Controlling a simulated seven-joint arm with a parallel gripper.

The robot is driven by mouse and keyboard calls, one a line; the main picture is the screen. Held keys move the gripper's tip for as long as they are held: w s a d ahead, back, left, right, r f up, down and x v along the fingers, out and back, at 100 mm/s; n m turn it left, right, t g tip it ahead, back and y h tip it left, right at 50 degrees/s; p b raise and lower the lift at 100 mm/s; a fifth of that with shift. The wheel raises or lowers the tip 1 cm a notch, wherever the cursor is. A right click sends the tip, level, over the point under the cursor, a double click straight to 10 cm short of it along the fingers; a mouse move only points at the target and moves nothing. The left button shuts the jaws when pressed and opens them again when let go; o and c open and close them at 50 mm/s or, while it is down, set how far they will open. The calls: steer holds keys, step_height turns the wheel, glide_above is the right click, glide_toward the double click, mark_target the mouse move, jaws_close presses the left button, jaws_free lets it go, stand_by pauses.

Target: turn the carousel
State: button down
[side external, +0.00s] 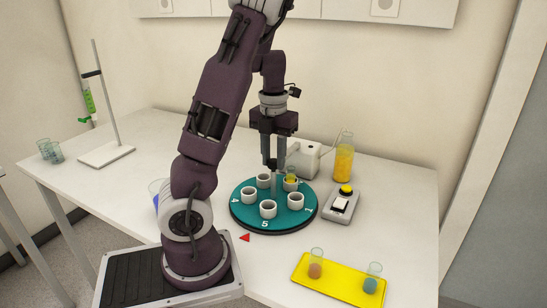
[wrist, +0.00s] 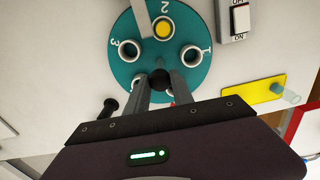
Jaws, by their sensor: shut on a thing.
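The carousel (side external: 282,222) is a round teal turntable with white numbers and several white cup holders around its edge. It also shows in the wrist view (wrist: 178,78). One holder at the back right has yellow in it (side external: 291,180), and in the wrist view the yellow is at number 2 (wrist: 163,28). My gripper (side external: 274,162) points down above the middle of the carousel. In the wrist view its fingertips (wrist: 160,82) are shut on a round black knob (wrist: 158,78). A pale upright post (side external: 276,186) stands below the fingertips.
A red triangle (side external: 245,237) lies at the carousel's front edge, near 5. A switch box (side external: 341,205), a bottle of orange liquid (side external: 344,160) and a white device (side external: 308,158) stand right and behind. A yellow tray (side external: 342,283) holds two small vessels in front.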

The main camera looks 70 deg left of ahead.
steer(key=shift+m, duration=12)
steer(key=shift+a+m, duration=0.1)
steer(key=shift+m, duration=3.8)
